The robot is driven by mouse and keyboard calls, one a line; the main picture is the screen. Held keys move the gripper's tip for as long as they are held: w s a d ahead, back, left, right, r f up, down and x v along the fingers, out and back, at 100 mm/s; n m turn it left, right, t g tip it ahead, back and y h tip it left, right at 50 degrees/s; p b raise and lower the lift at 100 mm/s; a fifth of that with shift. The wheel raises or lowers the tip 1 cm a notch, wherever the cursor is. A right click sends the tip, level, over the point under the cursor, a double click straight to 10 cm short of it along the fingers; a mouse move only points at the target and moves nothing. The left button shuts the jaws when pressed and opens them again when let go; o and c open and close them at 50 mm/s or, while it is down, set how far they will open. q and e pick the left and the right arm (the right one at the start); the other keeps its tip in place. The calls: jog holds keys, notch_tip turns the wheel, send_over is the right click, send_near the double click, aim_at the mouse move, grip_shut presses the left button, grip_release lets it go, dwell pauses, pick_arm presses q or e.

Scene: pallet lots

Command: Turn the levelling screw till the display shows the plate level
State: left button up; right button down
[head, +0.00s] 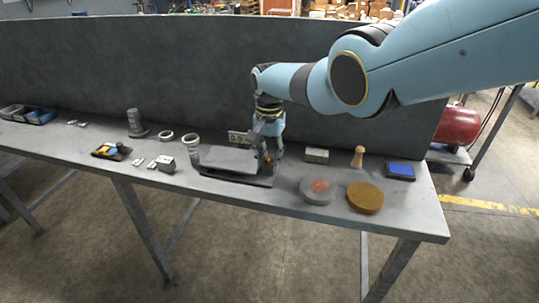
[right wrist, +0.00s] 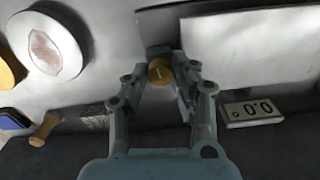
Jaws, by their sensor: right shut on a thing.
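The grey plate (head: 225,159) lies on a dark base (head: 238,179) at the middle of the bench, and fills the upper right of the right wrist view (right wrist: 250,48). The levelling screw shows as a round brass knob (right wrist: 160,71) at the plate's right end. My right gripper (head: 268,157) reaches down there from above, its two fingers (right wrist: 160,92) closed on either side of the knob. My left gripper is out of view.
Right of the screw are a grey disc with a reddish patch (head: 318,190), a brown disc (head: 365,198), a metal block (head: 316,155), a wooden peg (head: 358,157) and a blue pad (head: 400,171). Left are a metal cup (head: 192,149), rings and small blocks. A dark panel (head: 160,62) stands behind.

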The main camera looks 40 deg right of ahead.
aim_at(269, 158)
jog(key=shift+w+r+m, duration=0.1)
jog(key=shift+m, duration=0.4)
jog(key=c, duration=1.1)
grip_release()
notch_tip(269, 158, up, 12)
jog(key=shift+f, duration=0.1)
